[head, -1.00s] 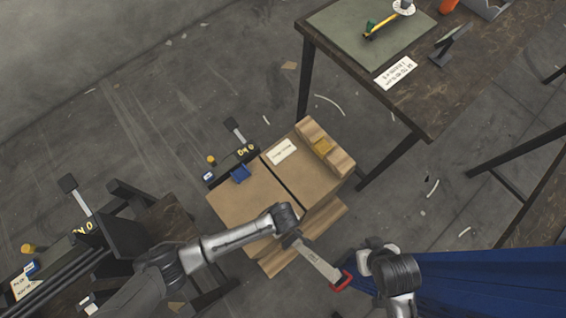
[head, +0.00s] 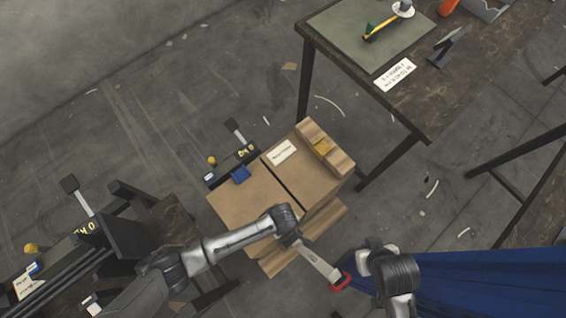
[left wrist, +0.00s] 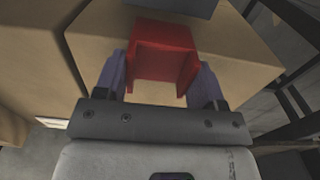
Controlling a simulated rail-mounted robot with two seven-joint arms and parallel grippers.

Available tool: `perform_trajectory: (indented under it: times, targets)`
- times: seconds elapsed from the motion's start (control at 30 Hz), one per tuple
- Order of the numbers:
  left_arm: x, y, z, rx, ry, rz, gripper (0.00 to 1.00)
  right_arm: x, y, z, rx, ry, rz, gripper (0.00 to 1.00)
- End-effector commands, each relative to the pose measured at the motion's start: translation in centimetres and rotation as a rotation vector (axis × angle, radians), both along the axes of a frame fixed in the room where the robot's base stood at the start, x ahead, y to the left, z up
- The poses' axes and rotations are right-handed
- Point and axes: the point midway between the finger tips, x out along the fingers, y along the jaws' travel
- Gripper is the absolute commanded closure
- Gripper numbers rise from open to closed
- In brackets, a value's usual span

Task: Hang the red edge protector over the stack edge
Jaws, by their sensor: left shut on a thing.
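The red edge protector (left wrist: 163,52) is a U-shaped piece held between the two fingers of my left gripper (left wrist: 160,82) in the left wrist view. Behind it is a cardboard box face (left wrist: 235,55), close by; I cannot tell whether they touch. In the head view, the red protector (head: 341,283) shows at the tip of my left gripper (head: 336,276), to the lower right of the cardboard stack (head: 240,205). My right gripper cannot be made out; only a grey arm link shows.
A dark table (head: 440,95) with a green mat (head: 350,40) and tools stands at the upper right. A blue sheet (head: 480,285) fills the lower right. A black rack (head: 120,235) stands at the lower left. Open floor (head: 130,120) lies at the upper left.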

Motion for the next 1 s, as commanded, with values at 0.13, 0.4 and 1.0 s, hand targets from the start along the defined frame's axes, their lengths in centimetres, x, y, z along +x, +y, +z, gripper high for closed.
perform_trajectory:
  times: [0.13, 0.4, 1.0]
  targets:
    - [0.0, 0.0, 0.0, 0.0, 0.0, 0.0, 0.6, 0.0, -0.2, 0.1, -0.005, 0.0, 0.004, 1.0]
    - [0.0, 0.0, 0.0, 0.0, 0.0, 0.0, 0.26, 0.0, -0.2, 0.1, -0.008, 0.0, 0.005, 1.0]
    - [0.0, -0.1, 1.4, -0.002, -0.001, 0.001, 0.07, 0.0, 0.1, 0.7, 0.003, 0.0, -0.002, 1.0]
